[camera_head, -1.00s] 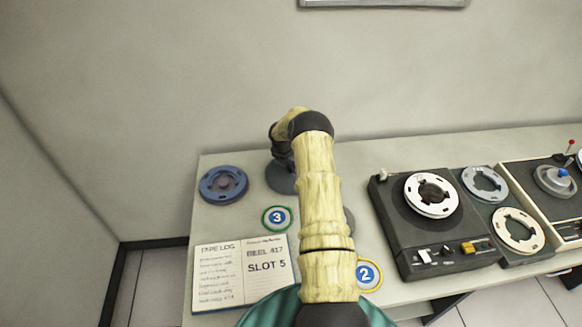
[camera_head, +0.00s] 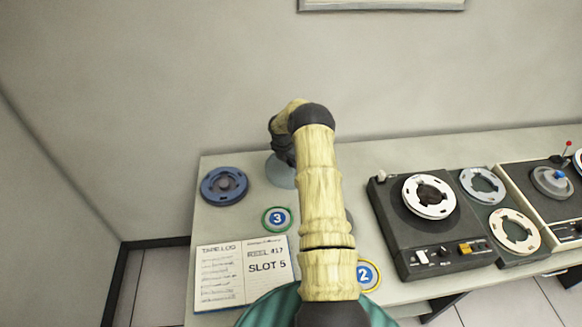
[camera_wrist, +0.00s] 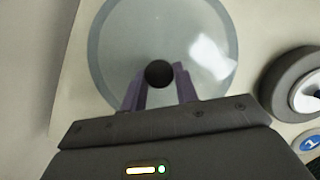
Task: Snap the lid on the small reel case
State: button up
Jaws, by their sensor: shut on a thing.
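A clear round lid (camera_wrist: 122,42) with a black knob (camera_wrist: 159,74) fills the upper middle of the wrist view. My gripper (camera_wrist: 160,80) is shut on the knob, one purple finger on each side. The pale tabletop shows through the lid; I cannot tell how high the lid is. In the head view the lid (camera_head: 281,172) shows partly behind my arm. In the wrist view a dark round case or reel with a white centre (camera_wrist: 290,84) lies to the right, cut off by the frame. I cannot tell for certain whether it is the small reel case.
A blue reel (camera_head: 225,186) lies left on the table. Badge 3 (camera_head: 277,219), badge 2 (camera_head: 367,275) and an open log book (camera_head: 243,275) are nearer. A tape deck (camera_head: 432,226) stands right. A blue badge (camera_wrist: 311,141) shows in the wrist view. The wall is behind.

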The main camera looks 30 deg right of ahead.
aim_at(290, 162)
jog(key=shift+d+p+v, duration=0.15)
jog(key=shift+p+v, duration=0.2)
jog(key=shift+v, duration=0.4)
jog(key=shift+d+p+v, duration=0.2)
jog(key=shift+p+v, duration=0.15)
jog(key=shift+v, duration=0.4)
jog(key=shift+w, duration=0.15)
jog(key=shift+a, duration=0.45)
jog(key=s+a+m+g+y, duration=0.1)
jog(key=s+a+m, duration=0.4)
jog(key=a, duration=0.5)
jog(key=s+a+f+m+g, duration=0.1)
jog(key=s+a+m, duration=0.4)
jog(key=a+m, duration=0.4)
jog(key=s+a+m+g+y, duration=0.1)
jog(key=s+a+m, duration=0.4)
jog(key=a, duration=0.5)
jog(key=shift+s+a+f+m+g+y, duration=0.15)
jog(key=shift+a+f+m+g, duration=0.05)
jog(key=shift+m, duration=0.5)
jog(key=shift+s+a+f+m+g+y, duration=0.1)
jog(key=shift+a+f+m+g+y, duration=0.1)
jog(key=shift+m, duration=0.5)
